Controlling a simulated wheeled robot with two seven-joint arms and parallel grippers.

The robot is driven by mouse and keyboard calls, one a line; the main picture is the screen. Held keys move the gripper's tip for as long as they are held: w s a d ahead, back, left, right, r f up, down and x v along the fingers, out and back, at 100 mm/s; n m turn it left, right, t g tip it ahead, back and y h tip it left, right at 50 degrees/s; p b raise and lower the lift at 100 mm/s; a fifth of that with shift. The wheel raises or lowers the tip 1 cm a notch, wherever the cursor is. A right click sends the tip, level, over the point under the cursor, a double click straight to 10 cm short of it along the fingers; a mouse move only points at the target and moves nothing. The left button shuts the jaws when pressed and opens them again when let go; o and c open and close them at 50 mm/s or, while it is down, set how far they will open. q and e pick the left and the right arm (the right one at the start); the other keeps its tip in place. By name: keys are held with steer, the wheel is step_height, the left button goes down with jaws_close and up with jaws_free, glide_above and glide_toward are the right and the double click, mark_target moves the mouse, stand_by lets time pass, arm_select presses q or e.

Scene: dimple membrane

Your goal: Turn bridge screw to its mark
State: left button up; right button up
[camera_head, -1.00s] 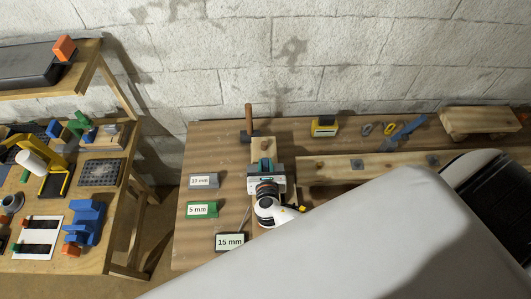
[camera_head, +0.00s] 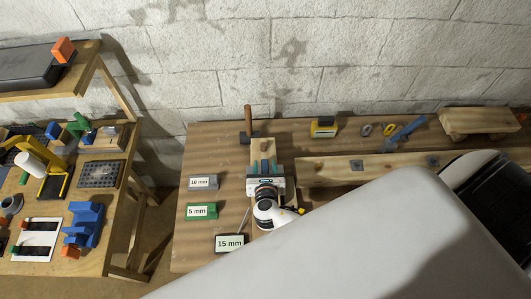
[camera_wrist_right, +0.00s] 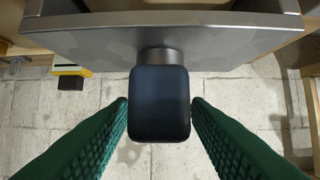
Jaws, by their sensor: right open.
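My right gripper (camera_head: 264,165) is open over the workbench, its teal fingers spread. The right wrist view shows a dark, square-headed knob (camera_wrist_right: 160,103) between the green ribbed fingers, with a gap on each side. It looks like the screw's head. A short round neck (camera_wrist_right: 161,57) joins it to a grey metal block (camera_wrist_right: 100,43). No turn mark can be made out. In the head view the knob is not clear. A wooden piece (camera_head: 263,149) lies just beyond the fingers. My left gripper is not in view.
Blocks labelled 10 mm (camera_head: 203,182), 5 mm (camera_head: 201,211) and 15 mm (camera_head: 230,243) lie left of my gripper. A hammer (camera_head: 249,120) is close behind it; a yellow-black tool (camera_head: 324,127) and long plank (camera_head: 340,168) are to its right. A cluttered table (camera_head: 120,245) stands left.

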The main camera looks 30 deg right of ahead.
steer(key=b+v, duration=0.1)
steer(key=v, duration=1)
steer(key=shift+s+r+b, duration=0.2)
steer(key=shift+r+b, duration=0.05)
steer(key=shift+b, duration=0.1)
steer(key=shift+a, duration=0.1)
